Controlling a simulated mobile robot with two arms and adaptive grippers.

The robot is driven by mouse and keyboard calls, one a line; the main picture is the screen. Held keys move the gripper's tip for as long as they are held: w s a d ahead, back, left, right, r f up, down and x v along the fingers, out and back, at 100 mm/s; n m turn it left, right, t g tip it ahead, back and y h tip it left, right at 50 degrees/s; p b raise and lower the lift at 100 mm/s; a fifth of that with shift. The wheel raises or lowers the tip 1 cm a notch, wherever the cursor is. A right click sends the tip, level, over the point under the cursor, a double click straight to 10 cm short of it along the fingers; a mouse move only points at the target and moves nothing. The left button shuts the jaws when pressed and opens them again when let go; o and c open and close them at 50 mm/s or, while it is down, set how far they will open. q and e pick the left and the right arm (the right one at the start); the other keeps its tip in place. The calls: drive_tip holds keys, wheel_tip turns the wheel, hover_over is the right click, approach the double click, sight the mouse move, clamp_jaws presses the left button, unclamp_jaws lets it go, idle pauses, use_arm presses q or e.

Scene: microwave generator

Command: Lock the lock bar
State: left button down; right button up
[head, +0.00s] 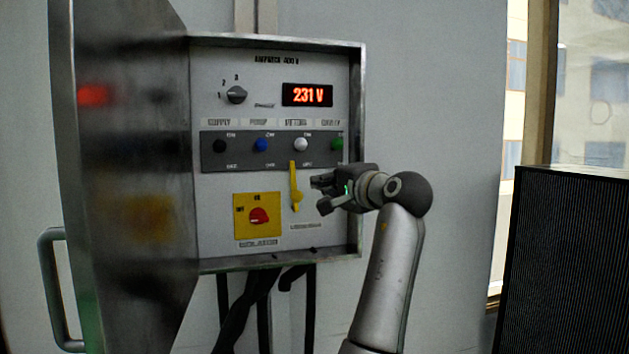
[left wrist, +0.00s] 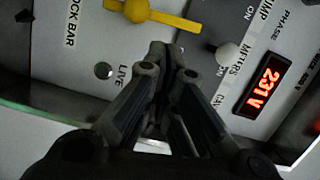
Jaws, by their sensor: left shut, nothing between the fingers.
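The lock bar (head: 294,183) is a yellow lever on the lower part of the grey panel. It stands nearly upright, with its round pivot low and its upper end just below the white knob (head: 300,144). In the left wrist view the lock bar (left wrist: 168,17) crosses the top beside the printed words LOCK BAR. My left gripper (head: 318,194) is just right of the bar in the head view. Its fingers (left wrist: 172,62) are together and empty; whether they touch the bar I cannot tell. My right gripper is not in view.
The open metal door (head: 130,200) stands left of the panel. A red isolator switch (head: 259,216) on a yellow plate sits left of the bar. Black, blue and green knobs line the dark strip (head: 226,160). The display (head: 307,95) reads 231 V. Cables hang below.

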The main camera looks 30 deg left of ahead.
use_arm(q)
drive_tip(key=v, duration=0.5)
drive_tip(key=shift+s+d, duration=0.15)
drive_tip(key=shift+d, duration=0.2)
